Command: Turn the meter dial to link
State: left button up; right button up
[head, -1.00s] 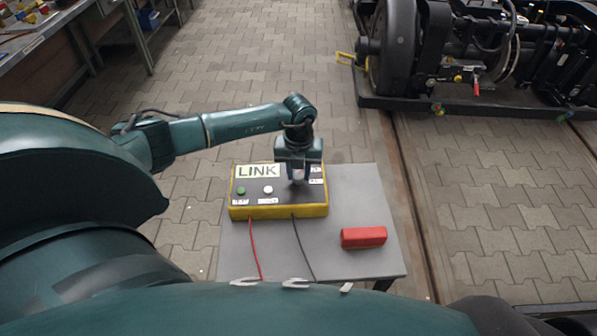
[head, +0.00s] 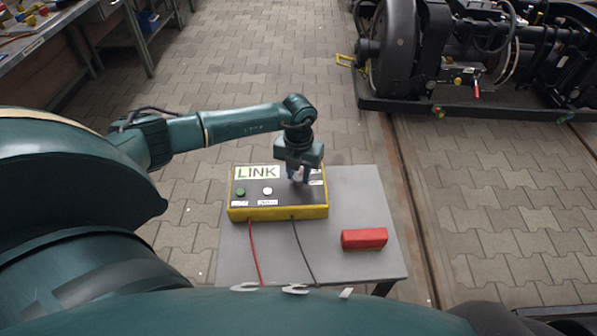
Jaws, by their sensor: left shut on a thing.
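The meter (head: 278,212) is a yellow box with a dark top on a small grey table. Its top carries a large "LINK" label (head: 257,172), a green button (head: 240,191), a white button (head: 267,190) and small labels. My left gripper (head: 298,179) points down over the right part of the top and is shut on the dial. The dial is mostly hidden by the fingers, so its pointer cannot be read. My right gripper is not in view.
A red block (head: 364,238) lies on the grey table (head: 345,200) right of the meter. A red lead (head: 254,255) and a black lead (head: 303,252) run from the meter's front. A bogie (head: 400,50) stands at the back right, a workbench (head: 60,35) at the back left.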

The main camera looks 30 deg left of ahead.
aim_at(298, 176)
pick_arm(q)
jog(key=o, duration=1)
jog(key=shift+c, duration=0.2)
notch_tip(298, 176, up, 13)
jog(key=shift+p, duration=0.3)
